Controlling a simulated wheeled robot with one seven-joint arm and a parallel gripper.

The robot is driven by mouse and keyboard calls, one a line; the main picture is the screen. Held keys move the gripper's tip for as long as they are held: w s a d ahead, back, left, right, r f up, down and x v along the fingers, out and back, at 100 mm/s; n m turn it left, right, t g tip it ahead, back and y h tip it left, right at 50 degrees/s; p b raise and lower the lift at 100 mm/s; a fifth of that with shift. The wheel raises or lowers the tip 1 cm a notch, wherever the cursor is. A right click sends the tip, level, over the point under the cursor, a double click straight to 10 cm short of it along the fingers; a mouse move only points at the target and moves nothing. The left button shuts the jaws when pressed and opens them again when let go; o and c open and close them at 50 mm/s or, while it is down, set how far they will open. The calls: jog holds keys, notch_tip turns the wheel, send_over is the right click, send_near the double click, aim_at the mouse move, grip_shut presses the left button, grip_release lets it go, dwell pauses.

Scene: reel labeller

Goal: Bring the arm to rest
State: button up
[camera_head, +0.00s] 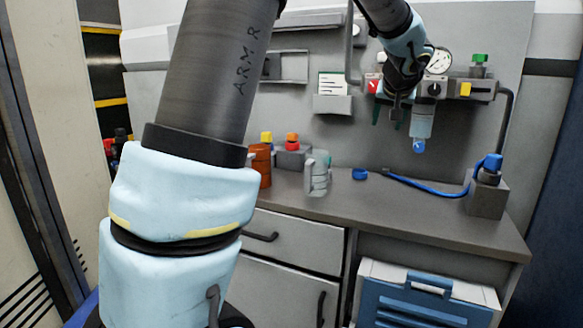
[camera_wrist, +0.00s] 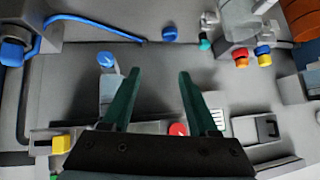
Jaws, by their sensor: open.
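My arm fills the left and top of the head view, raised in front of the workbench. My gripper (camera_head: 388,118) hangs at the upper right of that view, in front of the back panel, with its fingers pointing down. In the wrist view my gripper (camera_wrist: 158,75) shows two dark green fingers, apart, with nothing between them. The grey counter lies beyond the fingertips. I cannot tell whether the gripper touches the panel fittings behind it.
A pressure gauge (camera_head: 439,61) and a regulator with a blue-tipped bowl (camera_head: 421,125) sit close to the right of my gripper. A blue crate (camera_head: 420,300) stands below.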

jog(key=s+a+f+n+g+y, duration=0.1)
jog(key=s+a+f, duration=0.25)
jog(key=a, duration=0.35)
jog(key=s+a+f+g+p, duration=0.1)
jog(key=s+a+f+g, duration=0.1)
jog(key=a+f, duration=0.35)
jog(key=s+a+f+n+g+y, duration=0.1)
jog(key=s+a+f, duration=0.15)
jog(key=a, duration=0.65)
jog(key=s+a+f+g, duration=0.1)
jog(key=s+a+f, duration=0.2)
jog(key=s+a, duration=0.2)
jog(key=s+a+f+n+g, duration=0.1)
jog(key=s+a+f, duration=0.3)
jog(key=s, duration=0.4)
jog(key=shift+s+a+g+p, duration=0.4)
jog(key=shift+a+g, duration=0.3)
jog(key=shift+a, duration=0.05)
jog(key=shift+f, duration=0.1)
